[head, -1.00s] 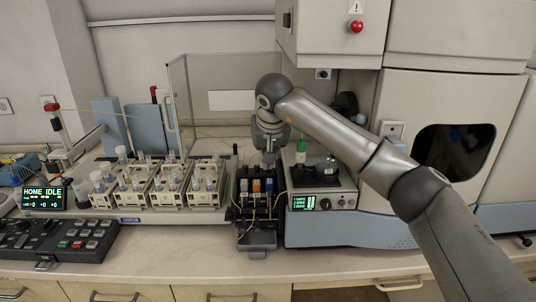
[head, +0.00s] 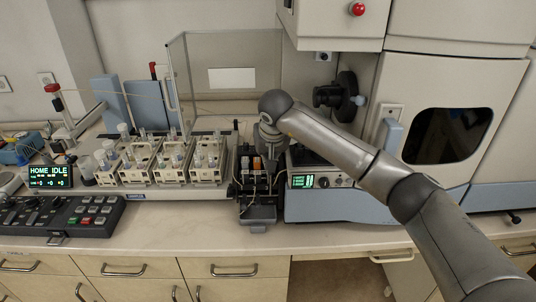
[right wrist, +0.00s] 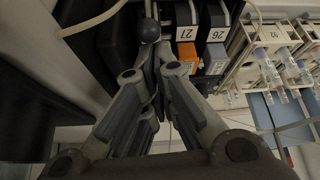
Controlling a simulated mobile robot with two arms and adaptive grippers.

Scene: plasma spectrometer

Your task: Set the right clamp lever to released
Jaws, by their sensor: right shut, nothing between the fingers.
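A pump with numbered cassettes (head: 257,213) stands mid-bench in the head view. In the right wrist view, an orange cassette (right wrist: 187,52) and a grey-blue one (right wrist: 216,57) show. A dark ball knob (right wrist: 150,30) on a short stem, which looks like the right clamp lever, stands beside them. My right gripper (right wrist: 152,52) is shut and empty, its fingertips at the knob; I cannot tell whether they touch it. In the head view my right gripper (head: 268,148) points down over the right side of the pump, its fingertips hard to make out. My left gripper is out of view.
Sample racks (head: 170,167) with several vials stand left of the pump. A unit with a green display (head: 302,181) sits close on its right. A clear shield (head: 225,75) stands behind. The front bench strip (head: 180,235) is clear.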

